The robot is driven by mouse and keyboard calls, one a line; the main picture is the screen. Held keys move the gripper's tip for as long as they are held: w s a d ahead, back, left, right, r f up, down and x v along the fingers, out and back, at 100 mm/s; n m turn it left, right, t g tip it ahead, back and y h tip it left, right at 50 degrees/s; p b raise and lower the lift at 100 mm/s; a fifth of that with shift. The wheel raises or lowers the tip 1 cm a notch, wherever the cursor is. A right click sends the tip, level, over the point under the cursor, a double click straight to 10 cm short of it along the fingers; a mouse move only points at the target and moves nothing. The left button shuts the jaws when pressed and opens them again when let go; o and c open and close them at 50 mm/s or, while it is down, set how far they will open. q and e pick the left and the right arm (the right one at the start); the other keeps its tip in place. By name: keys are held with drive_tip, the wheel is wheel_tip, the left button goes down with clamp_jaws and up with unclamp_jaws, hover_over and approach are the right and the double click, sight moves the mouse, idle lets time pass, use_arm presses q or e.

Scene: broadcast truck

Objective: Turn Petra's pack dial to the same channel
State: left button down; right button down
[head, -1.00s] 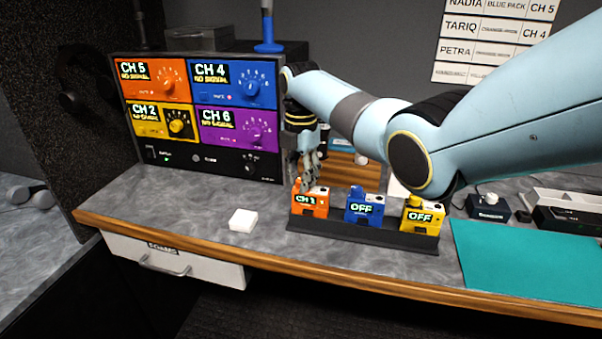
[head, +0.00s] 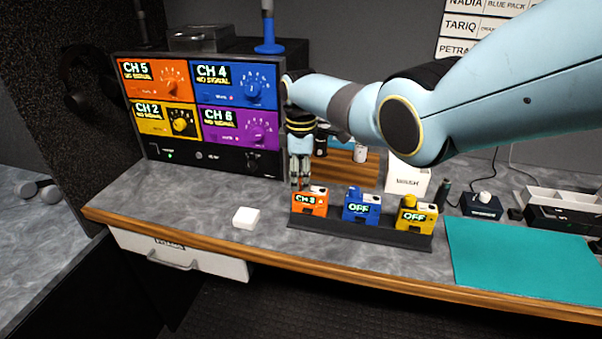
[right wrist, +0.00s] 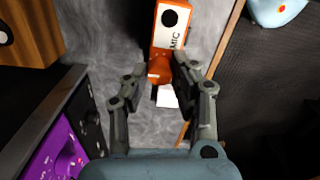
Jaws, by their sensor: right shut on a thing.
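The orange pack (head: 309,203) stands at the left end of a dark rack; its small screen appears to read CH 3. My right gripper (head: 299,184) points down over its left top. In the right wrist view, the fingers (right wrist: 158,71) are closed around the pack's orange dial (right wrist: 160,75), beside the MIC label. The blue pack (head: 360,206) and yellow pack (head: 413,215) read OFF. The receiver's orange panel (head: 153,80) shows CH 5, blue (head: 233,83) CH 4, yellow (head: 165,120) CH 2, purple (head: 240,126) CH 6. My left gripper is out of view.
A white block (head: 246,218) lies left of the rack (head: 375,234). A teal mat (head: 520,260) covers the right counter. A wall list (head: 480,28) is partly hidden by my right arm. A drawer (head: 180,256) is below the counter.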

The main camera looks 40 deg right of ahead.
sight(301, 180)
drive_tip(key=m+p, duration=0.1)
drive_tip(key=m, duration=0.4)
drive_tip(key=shift+m, duration=0.3)
drive_tip(key=m, duration=0.5)
drive_tip(key=shift+m+p, duration=0.35)
drive_tip(key=shift+m, duration=0.05)
drive_tip(key=c, duration=1.1)
unclamp_jaws()
wheel_tip(301, 180, up, 12)
